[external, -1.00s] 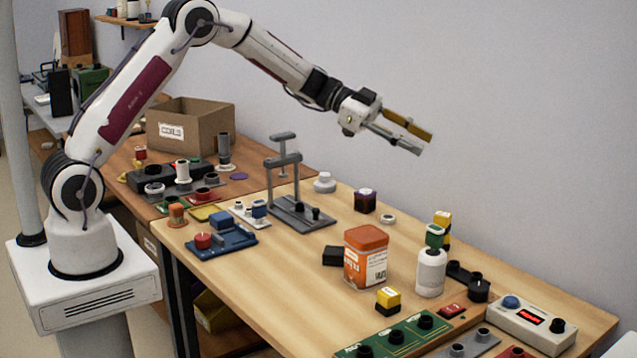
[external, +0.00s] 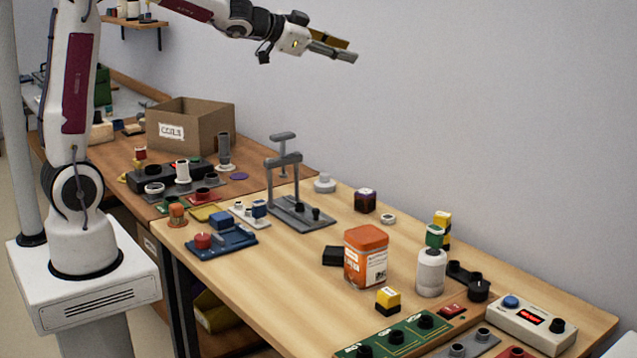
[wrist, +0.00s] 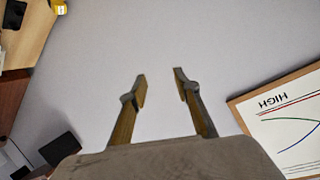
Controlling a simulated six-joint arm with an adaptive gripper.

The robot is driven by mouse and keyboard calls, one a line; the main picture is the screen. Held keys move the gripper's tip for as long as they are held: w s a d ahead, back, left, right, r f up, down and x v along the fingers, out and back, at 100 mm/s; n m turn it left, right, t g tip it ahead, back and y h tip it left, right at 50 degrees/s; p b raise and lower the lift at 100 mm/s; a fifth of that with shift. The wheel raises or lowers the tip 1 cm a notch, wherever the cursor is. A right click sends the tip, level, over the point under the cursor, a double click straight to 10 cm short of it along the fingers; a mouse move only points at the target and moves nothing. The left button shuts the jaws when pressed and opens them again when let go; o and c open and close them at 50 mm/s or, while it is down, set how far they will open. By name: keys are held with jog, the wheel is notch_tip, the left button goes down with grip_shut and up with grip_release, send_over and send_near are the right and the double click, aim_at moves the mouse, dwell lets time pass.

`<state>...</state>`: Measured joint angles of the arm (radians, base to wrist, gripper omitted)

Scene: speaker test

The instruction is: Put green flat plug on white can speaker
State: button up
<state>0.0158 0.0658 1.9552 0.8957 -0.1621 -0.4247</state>
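The white can speaker (external: 431,274) stands upright on the light wooden table, right of the middle in the external view. A green plug (external: 435,237) with a white upper part or top sits on top of it. A yellow and black block shows just behind the plug. My gripper (external: 345,52) is high above the table, up against the wall and far from the speaker. In the wrist view my gripper (wrist: 160,80) has its two fingers apart with nothing between them.
An orange jar (external: 366,257) stands left of the speaker. A yellow-topped block (external: 388,300) and a green board (external: 398,338) lie in front. A grey press (external: 290,190) stands farther back. A controller box (external: 532,322) is at the right. The wrist view shows a framed chart (wrist: 285,120).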

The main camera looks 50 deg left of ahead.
jog(key=s+a+f+n+g+y, duration=0.2)
jog(key=s+a+n, duration=0.15)
jog(key=s, duration=0.65)
jog(key=s+a+f+n+g+y, duration=0.1)
jog(key=s+a+n+y, duration=0.1)
jog(key=s+a, duration=0.5)
jog(key=s+d+f+g, duration=0.1)
jog(key=s+d+f, duration=0.1)
jog(key=s, duration=0.6)
jog(key=s+d+f+g+h, duration=0.1)
jog(key=s+f, duration=0.3)
jog(key=s, duration=0.4)
jog(key=s+d+f+n+g, duration=0.1)
jog(key=s+d+f+g, duration=0.2)
jog(key=s, duration=0.4)
jog(key=shift+s+f+h, duration=0.4)
jog(key=shift+f, duration=0.15)
